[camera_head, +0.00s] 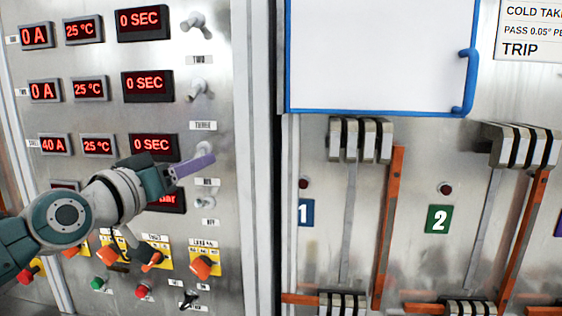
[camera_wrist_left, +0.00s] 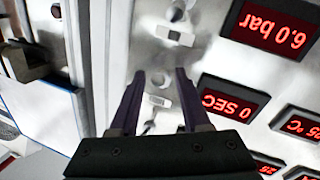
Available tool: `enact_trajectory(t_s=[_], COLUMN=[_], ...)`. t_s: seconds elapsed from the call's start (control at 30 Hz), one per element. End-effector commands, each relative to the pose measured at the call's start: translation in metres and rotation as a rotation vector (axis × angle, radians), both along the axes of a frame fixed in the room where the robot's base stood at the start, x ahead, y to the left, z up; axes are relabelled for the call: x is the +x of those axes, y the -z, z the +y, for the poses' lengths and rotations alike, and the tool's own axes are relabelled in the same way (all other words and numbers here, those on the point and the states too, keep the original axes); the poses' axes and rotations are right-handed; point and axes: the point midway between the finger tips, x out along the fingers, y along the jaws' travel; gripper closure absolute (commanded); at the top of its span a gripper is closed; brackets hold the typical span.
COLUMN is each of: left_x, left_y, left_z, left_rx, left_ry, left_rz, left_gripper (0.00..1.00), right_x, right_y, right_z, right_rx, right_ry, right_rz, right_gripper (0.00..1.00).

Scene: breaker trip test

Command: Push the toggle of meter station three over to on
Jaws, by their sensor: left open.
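The meter station three row shows red readouts of 40 A, 25 °C and 0 SEC (camera_head: 153,146) in the head view. Its toggle (camera_head: 207,150) is a small pale lever at the right end of that row, partly covered by my gripper. My left gripper (camera_head: 196,166) has purple fingers and reaches in from the left, close in front of this toggle. In the left wrist view, which is upside down, the fingers (camera_wrist_left: 160,85) are spread apart with the toggle (camera_wrist_left: 159,77) showing between their tips. I cannot tell whether they touch, or which way the toggle points. My right gripper is out of view.
Similar toggles stand above, at the first row (camera_head: 192,22) and second row (camera_head: 198,89). Below are orange knobs (camera_head: 201,266) on yellow plates. To the right are a blue-framed white board (camera_head: 380,55) and breakers with orange bars (camera_head: 388,225).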

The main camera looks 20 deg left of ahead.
Motion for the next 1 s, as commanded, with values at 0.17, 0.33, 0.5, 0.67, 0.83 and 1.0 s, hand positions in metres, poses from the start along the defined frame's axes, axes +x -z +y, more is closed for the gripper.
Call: enact_trajectory(t_s=[0.17, 0.33, 0.5, 0.67, 0.83, 1.0], left_x=[0.0007, 0.0006, 0.0005, 0.0004, 0.0003, 0.0003], left_y=[-0.0002, -0.0001, -0.0001, 0.0001, 0.0002, 0.0005], left_z=[0.0001, 0.0000, -0.0001, 0.0003, 0.0007, 0.0011], left_rx=[0.000, 0.000, -0.001, -0.001, 0.000, 0.000], left_ry=[0.000, 0.000, 0.000, -0.001, -0.001, -0.002], left_rz=[0.000, 0.000, 0.000, 0.000, 0.000, 0.002], left_gripper=[0.53, 0.64, 0.83, 1.00, 1.00, 1.00], right_x=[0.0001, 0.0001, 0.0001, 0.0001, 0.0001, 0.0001], right_y=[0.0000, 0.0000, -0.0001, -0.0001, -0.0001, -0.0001], right_z=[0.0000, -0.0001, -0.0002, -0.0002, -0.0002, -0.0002], right_rx=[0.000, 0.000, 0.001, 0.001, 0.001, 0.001], right_ry=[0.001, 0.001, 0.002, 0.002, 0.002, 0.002], right_rz=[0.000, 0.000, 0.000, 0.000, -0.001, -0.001], right_gripper=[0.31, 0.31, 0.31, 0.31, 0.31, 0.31])
